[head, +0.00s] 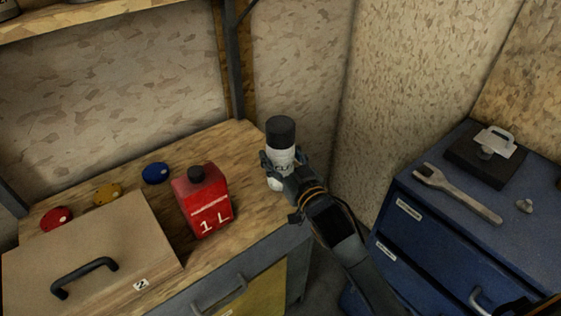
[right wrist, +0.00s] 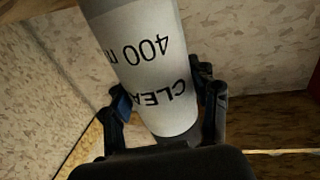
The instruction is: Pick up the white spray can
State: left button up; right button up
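The white spray can (head: 281,158) has a black cap and stands roughly upright at the right end of the wooden workbench. My right gripper (head: 279,166) reaches it from the lower right, with its fingers around the can body. In the right wrist view the can (right wrist: 155,65) fills the middle, its printed text upside down. The right gripper's fingers (right wrist: 165,104) lie against both sides of it and look closed on it. The gripper hides part of the can's lower body, and I cannot tell whether its base touches the bench. My left gripper is not in view.
A red 1 L canister (head: 203,207) stands left of the can on the workbench (head: 248,150). A box with a black handle (head: 95,262) and red, yellow and blue round items are further left. A blue cabinet (head: 420,225) with a wrench (head: 455,192) is at right. Walls close off the back.

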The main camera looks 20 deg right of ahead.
jog(key=c, duration=0.5)
jog(key=shift+c, duration=0.2)
jog(key=shift+r, duration=0.15)
jog(key=shift+r, duration=0.6)
jog(key=s+r, duration=0.1)
jog(key=r, duration=0.1)
jog(key=s+r, duration=0.1)
jog(key=r, duration=0.1)
jog(key=s+r, duration=0.1)
jog(key=r, duration=0.1)
jog(key=shift+s+a+r+p, duration=0.3)
jog(key=shift+s+a, duration=0.05)
jog(key=shift+s, duration=0.05)
jog(key=p, duration=0.7)
send_near(281, 136)
jog(key=a+r, duration=0.3)
jog(key=r, duration=0.2)
jog(key=shift+s+a, duration=0.2)
jog(key=shift+s, duration=0.25)
